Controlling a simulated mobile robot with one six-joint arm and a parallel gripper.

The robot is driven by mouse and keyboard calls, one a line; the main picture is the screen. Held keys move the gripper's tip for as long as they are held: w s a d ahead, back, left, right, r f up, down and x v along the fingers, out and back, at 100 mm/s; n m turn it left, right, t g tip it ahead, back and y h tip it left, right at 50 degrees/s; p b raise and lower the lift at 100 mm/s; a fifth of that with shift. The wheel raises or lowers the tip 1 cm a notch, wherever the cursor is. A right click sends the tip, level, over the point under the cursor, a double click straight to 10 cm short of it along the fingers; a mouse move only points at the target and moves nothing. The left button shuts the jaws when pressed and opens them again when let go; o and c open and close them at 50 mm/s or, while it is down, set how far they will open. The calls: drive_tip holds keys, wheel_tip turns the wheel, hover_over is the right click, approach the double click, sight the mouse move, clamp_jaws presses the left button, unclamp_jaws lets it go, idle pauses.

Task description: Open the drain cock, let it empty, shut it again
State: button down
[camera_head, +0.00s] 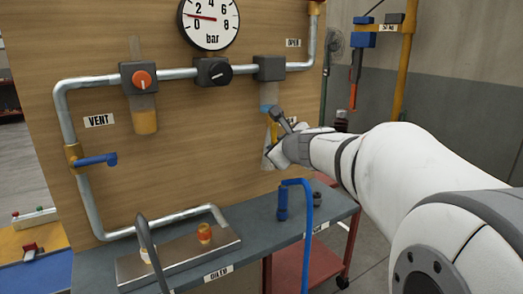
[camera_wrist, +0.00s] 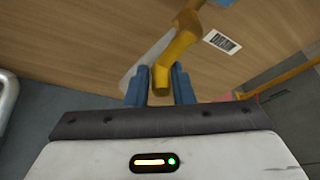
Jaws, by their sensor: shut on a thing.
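The drain cock's yellow lever (camera_wrist: 172,58) runs down between the two blue fingers of my gripper (camera_wrist: 159,88) in the wrist view. My gripper is shut on its end. In the head view the yellow cock (camera_head: 274,131) hangs under a clear bowl (camera_head: 269,92) with blue at its bottom, below a grey block (camera_head: 270,68). My wrist partly covers the cock there. A pale, cone-like shape (camera_head: 266,160) is below it. I cannot tell from the lever's angle whether the cock is open, nor whether anything flows.
A pressure gauge (camera_head: 209,22), black knob (camera_head: 213,72) and amber bowl (camera_head: 145,121) are on the wooden panel. A blue lever (camera_head: 97,160) sticks out at left.

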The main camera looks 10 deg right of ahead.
drive_tip(key=shift+r, duration=0.25)
drive_tip(key=c, duration=1.7)
unclamp_jaws()
drive_tip(key=o, duration=0.3)
drive_tip(key=shift+f, duration=0.15)
drive_tip(key=shift+o, duration=0.2)
drive_tip(key=shift+d, duration=0.1)
drive_tip(key=p+v, duration=0.2)
drive_tip(key=v, duration=0.5)
drive_tip(key=shift+s, duration=0.4)
